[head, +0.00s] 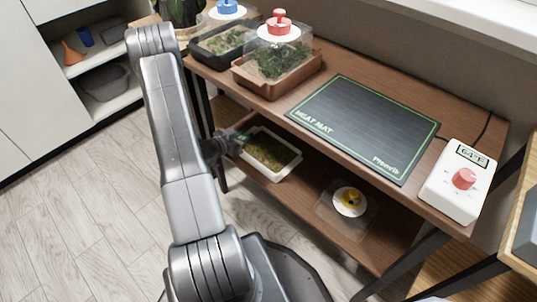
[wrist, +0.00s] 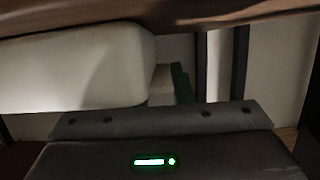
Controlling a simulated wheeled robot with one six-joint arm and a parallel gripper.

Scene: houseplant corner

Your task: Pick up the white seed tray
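The white seed tray (head: 279,177) is on the lower shelf of the bench in the head view, with green-brown growth inside. Its smooth white wall fills the upper left of the wrist view (wrist: 75,75). My gripper (head: 238,141) is at the tray's left end, under the bench top. In the wrist view its dark body (wrist: 155,145) with a green light fills the bottom. The fingertips are not clear in either view, so I cannot tell whether they touch the tray.
The bench top's underside (wrist: 190,15) is close above. Above are a heat mat (head: 365,125), a brown tray with a clear dome (head: 277,70), and a white thermostat (head: 458,182). The floor at left is clear.

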